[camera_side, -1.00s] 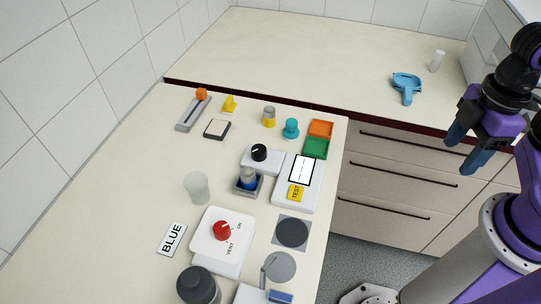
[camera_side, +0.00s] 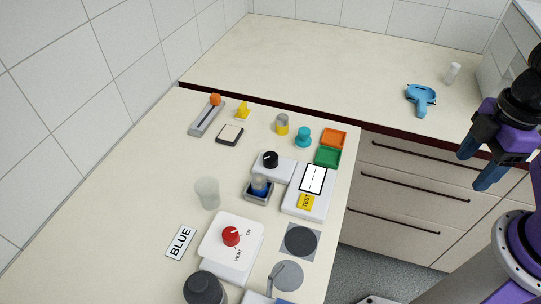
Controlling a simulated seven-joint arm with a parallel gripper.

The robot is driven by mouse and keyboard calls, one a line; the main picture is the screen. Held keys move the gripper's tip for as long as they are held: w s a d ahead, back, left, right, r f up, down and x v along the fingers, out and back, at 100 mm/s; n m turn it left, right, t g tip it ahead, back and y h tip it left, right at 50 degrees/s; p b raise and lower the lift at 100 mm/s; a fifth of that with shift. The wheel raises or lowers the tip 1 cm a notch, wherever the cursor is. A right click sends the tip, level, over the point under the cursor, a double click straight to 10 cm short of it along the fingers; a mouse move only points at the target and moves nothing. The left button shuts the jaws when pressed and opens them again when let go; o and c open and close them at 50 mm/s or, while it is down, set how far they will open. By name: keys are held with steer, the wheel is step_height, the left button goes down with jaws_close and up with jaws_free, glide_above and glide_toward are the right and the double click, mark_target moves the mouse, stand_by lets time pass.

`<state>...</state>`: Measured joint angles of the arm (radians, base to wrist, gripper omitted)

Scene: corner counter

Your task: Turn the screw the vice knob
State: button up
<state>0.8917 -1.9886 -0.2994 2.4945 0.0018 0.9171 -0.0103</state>
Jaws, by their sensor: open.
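A light blue clamp-like object (camera_side: 421,97) lies on the back counter at the upper right; it looks like the vice, but its screw knob is too small to make out. My gripper (camera_side: 478,163) is at the right, in front of the drawer fronts in the picture. Its two blue fingers are apart with nothing between them. It is clear of the blue object and touches nothing.
The near counter holds a red knob (camera_side: 231,237) on a white box, a black knob (camera_side: 270,159), a teal knob (camera_side: 303,137), orange (camera_side: 333,138) and green trays, and a lever. A white cylinder (camera_side: 453,73) stands near the blue object. The back counter's middle is bare.

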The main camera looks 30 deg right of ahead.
steer(key=w+a+r+n, duration=0.2)
steer(key=w+a+n, duration=0.1)
steer(key=w+a, duration=0.4)
steer(key=w+a+r+n, duration=0.3)
steer(key=w+a+n, duration=0.1)
steer(key=w+a, duration=0.25)
steer(key=n, duration=0.7)
glide_toward(271, 156)
steer(key=f, duration=0.9)
steer(key=shift+w+a, duration=0.1)
steer(key=shift+a, duration=0.1)
steer(key=c, duration=1)
